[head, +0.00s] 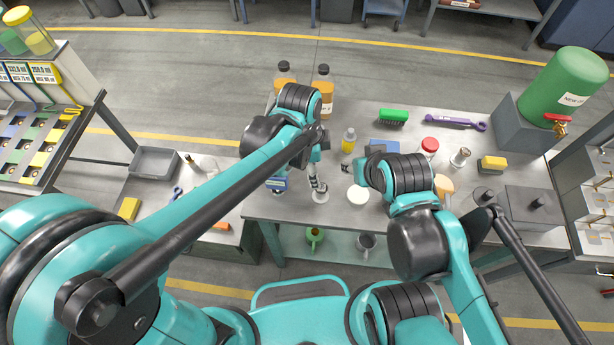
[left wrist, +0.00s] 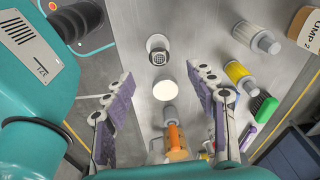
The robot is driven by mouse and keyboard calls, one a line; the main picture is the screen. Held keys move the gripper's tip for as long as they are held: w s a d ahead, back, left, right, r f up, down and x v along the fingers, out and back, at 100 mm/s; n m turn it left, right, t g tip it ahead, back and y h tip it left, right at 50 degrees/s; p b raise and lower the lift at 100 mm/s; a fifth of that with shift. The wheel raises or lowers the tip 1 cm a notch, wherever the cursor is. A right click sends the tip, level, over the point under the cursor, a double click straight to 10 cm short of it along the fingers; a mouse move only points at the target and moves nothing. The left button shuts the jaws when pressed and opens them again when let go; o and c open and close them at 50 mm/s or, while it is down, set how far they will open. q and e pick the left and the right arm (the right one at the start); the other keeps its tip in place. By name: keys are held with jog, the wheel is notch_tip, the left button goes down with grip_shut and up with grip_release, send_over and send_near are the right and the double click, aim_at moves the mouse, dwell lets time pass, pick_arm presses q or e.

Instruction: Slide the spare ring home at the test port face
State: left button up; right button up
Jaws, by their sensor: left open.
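My left gripper (left wrist: 168,108) is open and empty in the left wrist view, its purple pads wide apart. In the head view this gripper (head: 318,180) hangs over the bench's front part. A round pale flange-like piece with a dark gridded centre (left wrist: 157,47) stands beyond the fingertips in the wrist view. A flat white disc (left wrist: 163,90) lies between the fingers' lines; it shows in the head view (head: 358,195) too. I cannot tell which piece is the spare ring or the test port. My right gripper (head: 352,168) is by the disc, its jaws unclear.
A red-lidded jar (head: 429,146) is at right. An orange-bodied object (left wrist: 175,140) shows low in the wrist view.

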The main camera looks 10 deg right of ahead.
aim_at(322, 187)
pick_arm(q)
jog(key=shift+s+d+f+m+g, duration=0.15)
jog(key=shift+d+f+m+g, duration=0.2)
jog(key=shift+d+m, duration=0.4)
jog(key=f, duration=0.2)
jog(key=f+b, duration=0.1)
jog(key=f, duration=0.2)
jog(key=f+b, duration=0.1)
jog(key=f, duration=0.1)
jog(key=shift+d+f, duration=0.25)
jog(key=shift+f, duration=0.15)
jog(key=c, duration=0.9)
pick_arm(e)
jog(key=shift+w+a+f, duration=0.15)
jog(key=shift+a+f, duration=0.2)
jog(key=shift+f, duration=0.35)
